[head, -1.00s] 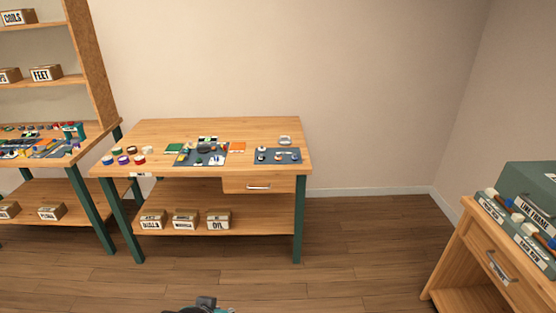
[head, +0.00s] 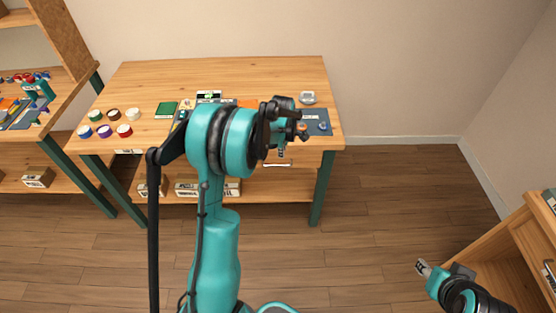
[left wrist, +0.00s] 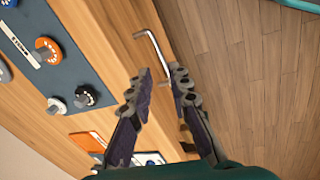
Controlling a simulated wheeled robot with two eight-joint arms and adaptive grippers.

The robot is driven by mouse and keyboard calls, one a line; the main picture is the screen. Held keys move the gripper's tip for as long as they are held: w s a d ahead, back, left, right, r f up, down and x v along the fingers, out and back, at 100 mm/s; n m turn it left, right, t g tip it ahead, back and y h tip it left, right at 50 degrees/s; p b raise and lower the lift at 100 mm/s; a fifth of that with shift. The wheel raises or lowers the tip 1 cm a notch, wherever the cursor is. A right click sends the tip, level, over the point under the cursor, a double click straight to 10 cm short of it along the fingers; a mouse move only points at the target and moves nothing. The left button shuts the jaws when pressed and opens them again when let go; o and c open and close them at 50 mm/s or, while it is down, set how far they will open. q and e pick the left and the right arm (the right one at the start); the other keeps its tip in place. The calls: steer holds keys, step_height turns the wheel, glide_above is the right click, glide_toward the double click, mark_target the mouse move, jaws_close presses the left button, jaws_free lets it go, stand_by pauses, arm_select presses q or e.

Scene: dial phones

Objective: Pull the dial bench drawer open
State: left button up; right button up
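The dial bench (head: 230,75) is a wooden table with green legs. Its drawer (head: 312,158) is at the front right and looks shut, partly hidden by my left arm. The metal bar handle (head: 278,165) shows below my left gripper (head: 283,148). In the left wrist view the handle (left wrist: 153,50) lies just beyond the fingertips of the left gripper (left wrist: 162,74), roughly in line with the gap between them. The fingers are apart, with nothing held. My right gripper (head: 425,268) is at the lower right, far from the bench; its fingers are too small to judge.
Dials on a grey mat (left wrist: 60,60) lie on the bench top beside the drawer. Coloured tape rolls (head: 105,122) stand at its left. Labelled boxes (head: 187,189) sit on the lower shelf. A wooden cabinet (head: 510,245) stands at the right. The floor between is clear.

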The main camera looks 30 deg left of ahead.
mark_target(277, 165)
arm_select(q)
steer(key=a+f+b, duration=0.1)
steer(key=f, duration=0.3)
steer(key=w+a+f+n, duration=0.1)
steer(key=f, duration=0.2)
steer(key=w+a+f+n+b, duration=0.1)
steer(key=f, duration=0.3)
steer(key=shift+a+f+g+b, duration=0.1)
steer(key=shift+f+g+b, duration=0.2)
steer(key=shift+f, duration=0.05)
jaws_close()
